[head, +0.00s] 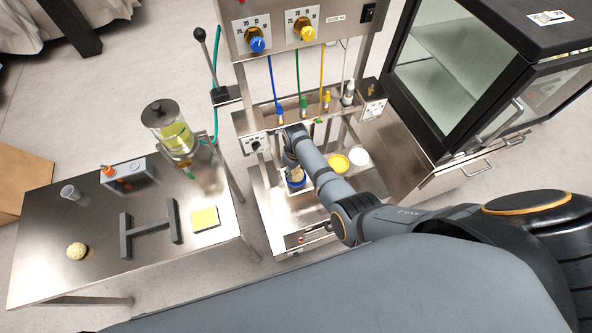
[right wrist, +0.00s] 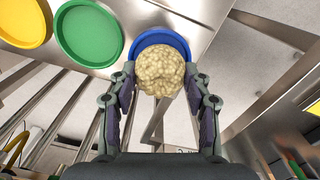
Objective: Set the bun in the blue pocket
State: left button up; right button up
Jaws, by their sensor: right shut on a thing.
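A round, bumpy, pale bun (right wrist: 160,72) is between the two fingers of my right gripper (right wrist: 160,90), which is shut on it. The blue pocket (right wrist: 150,37) shows as a round rim right behind the bun in the right wrist view, mostly covered by it. I cannot tell how much gap is left between bun and pocket. In the head view the blue pocket (head: 296,184) is partly hidden under my right gripper (head: 294,177) at the dough machine. My left gripper is not in view.
A green pocket (right wrist: 88,34) and a yellow pocket (right wrist: 22,24) lie beside the blue one; a white pocket (head: 359,157) is farther right. Another bun (head: 77,251) lies on the left steel table (head: 150,255). A glass-fronted black cabinet (head: 450,70) stands at right.

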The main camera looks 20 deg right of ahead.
jog(key=shift+f+b, duration=0.45)
jog(key=shift+f, duration=0.1)
dwell(0.5)
dwell(0.4)
jog(key=o, duration=1.3)
jog(key=shift+r, duration=0.15)
jog(key=shift+r+p, duration=2.95)
jog(key=shift+p, duration=0.4)
